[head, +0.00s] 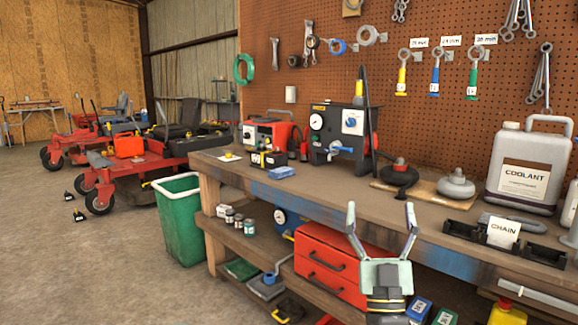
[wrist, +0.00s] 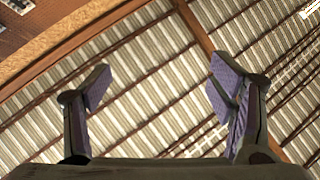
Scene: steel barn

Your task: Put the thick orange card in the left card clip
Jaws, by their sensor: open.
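My gripper (head: 381,213) is open and empty, with its fingers pointing up, in front of the workbench's front edge. I cannot make out a thick orange card in either view. A black holder (head: 463,230) sits near the bench's front edge at the right, and a white card reading CHAIN (head: 503,231) stands beside it. I cannot tell whether this holder is one of the card clips.
The workbench (head: 330,198) carries a red machine (head: 267,134), a grey gauge unit (head: 335,132), round weights (head: 398,178) and a coolant jug (head: 522,168). A red drawer box (head: 332,262) is on the shelf below. A green bin (head: 180,220) stands left. The bench middle is mostly clear.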

